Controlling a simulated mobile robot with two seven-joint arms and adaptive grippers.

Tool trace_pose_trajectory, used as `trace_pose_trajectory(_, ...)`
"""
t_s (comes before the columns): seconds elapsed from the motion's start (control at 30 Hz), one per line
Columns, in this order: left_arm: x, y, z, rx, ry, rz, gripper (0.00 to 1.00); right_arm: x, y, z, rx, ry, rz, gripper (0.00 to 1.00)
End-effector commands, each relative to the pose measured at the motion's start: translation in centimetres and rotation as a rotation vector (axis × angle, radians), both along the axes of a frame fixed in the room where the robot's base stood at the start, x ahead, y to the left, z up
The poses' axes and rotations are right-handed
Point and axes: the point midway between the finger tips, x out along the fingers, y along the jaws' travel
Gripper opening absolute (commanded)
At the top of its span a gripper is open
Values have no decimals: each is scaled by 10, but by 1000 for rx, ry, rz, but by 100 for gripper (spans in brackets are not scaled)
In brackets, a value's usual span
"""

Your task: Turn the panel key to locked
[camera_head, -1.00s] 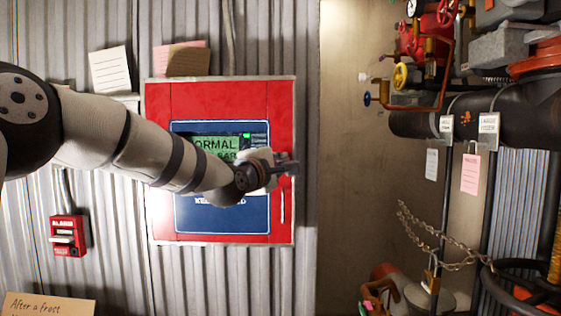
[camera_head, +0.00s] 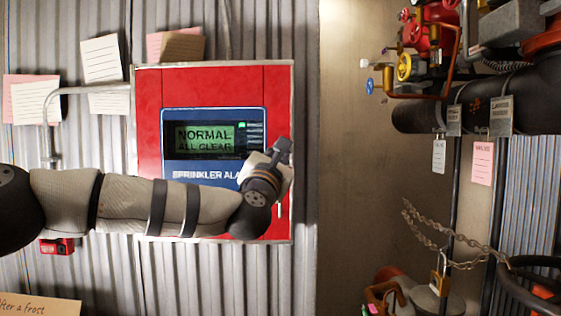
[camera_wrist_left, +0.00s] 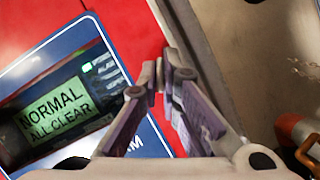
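The red sprinkler alarm panel (camera_head: 200,85) is on the corrugated wall, with a blue face and a green screen (camera_head: 205,138) reading "NORMAL ALL CLEAR". The screen also shows in the left wrist view (camera_wrist_left: 55,112). My left arm crosses the panel's lower part. My left gripper (camera_head: 284,148) is in front of the panel's right side, its fingers pointing up and right. I cannot make out the panel key; the lower panel is partly hidden by my arm. My right gripper is out of view.
Paper notes (camera_head: 102,58) hang above and left of the panel. A red alarm box (camera_head: 57,246) is partly hidden below my arm. Black pipes (camera_head: 425,117), valves, a chain (camera_head: 440,240) and a padlock (camera_head: 439,284) are at right. Bare wall lies between.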

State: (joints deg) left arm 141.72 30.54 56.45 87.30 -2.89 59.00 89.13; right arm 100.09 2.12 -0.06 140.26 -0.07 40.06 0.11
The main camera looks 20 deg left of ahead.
Motion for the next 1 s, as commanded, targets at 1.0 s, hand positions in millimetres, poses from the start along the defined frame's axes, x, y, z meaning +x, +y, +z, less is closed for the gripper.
trace_pose_trajectory(1.0,0,-1,3,-477,-146,1,0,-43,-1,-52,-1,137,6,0)
